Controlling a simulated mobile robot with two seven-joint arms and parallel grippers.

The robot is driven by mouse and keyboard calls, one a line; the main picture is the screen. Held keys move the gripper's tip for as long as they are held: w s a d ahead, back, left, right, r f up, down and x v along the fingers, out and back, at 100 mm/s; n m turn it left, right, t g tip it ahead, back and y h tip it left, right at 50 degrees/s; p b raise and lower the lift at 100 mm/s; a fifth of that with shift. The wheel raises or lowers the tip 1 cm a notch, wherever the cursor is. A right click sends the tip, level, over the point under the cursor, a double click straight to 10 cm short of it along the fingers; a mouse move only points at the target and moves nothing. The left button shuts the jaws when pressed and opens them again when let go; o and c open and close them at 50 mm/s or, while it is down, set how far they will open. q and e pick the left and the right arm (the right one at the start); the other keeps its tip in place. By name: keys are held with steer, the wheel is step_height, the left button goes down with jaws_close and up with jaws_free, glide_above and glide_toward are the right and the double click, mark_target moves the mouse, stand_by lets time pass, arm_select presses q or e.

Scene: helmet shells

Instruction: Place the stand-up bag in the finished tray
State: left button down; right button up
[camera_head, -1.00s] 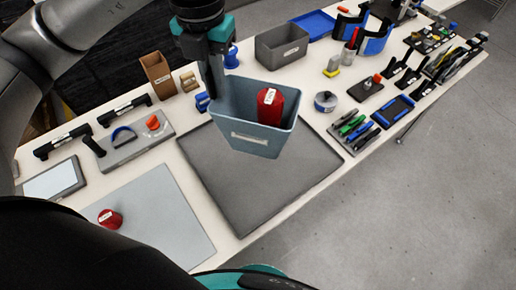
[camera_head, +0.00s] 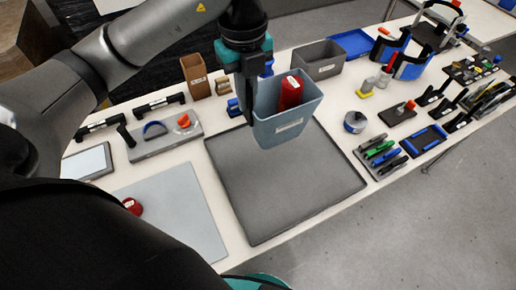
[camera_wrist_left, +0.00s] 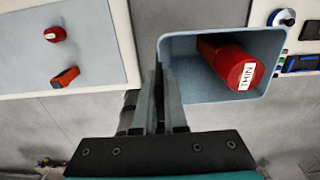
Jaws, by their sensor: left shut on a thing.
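In the left wrist view the fingers (camera_wrist_left: 158,95) pinch the bin's rim (camera_wrist_left: 175,38). A red rounded container (camera_head: 290,92) leans inside the bin; its label reads THIN in the wrist view (camera_wrist_left: 235,72). The bin hangs over the back part of a dark grey mat (camera_head: 285,190). I cannot tell which thing is the stand-up bag or the finished tray. My right gripper is not in view.
A grey bin (camera_head: 318,70) and a blue tray (camera_head: 352,40) stand behind. A brown box (camera_head: 195,78) is at the back left. A round tin (camera_head: 355,122) and a pen tray (camera_head: 382,158) are right of the mat. A red item (camera_head: 132,206) lies on the pale mat (camera_head: 180,215).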

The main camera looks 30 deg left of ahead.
mark_target(248, 121)
arm_select(q)
step_height(248, 121, down, 16)
steer(key=b, duration=0.1)
steer(key=shift+b, duration=0.4)
steer(key=shift+f, duration=0.15)
steer(key=c, duration=1)
jaws_free()
step_height(248, 121, up, 12)
steer(key=shift+r+p, duration=0.25)
steer(key=shift+p, duration=0.2)
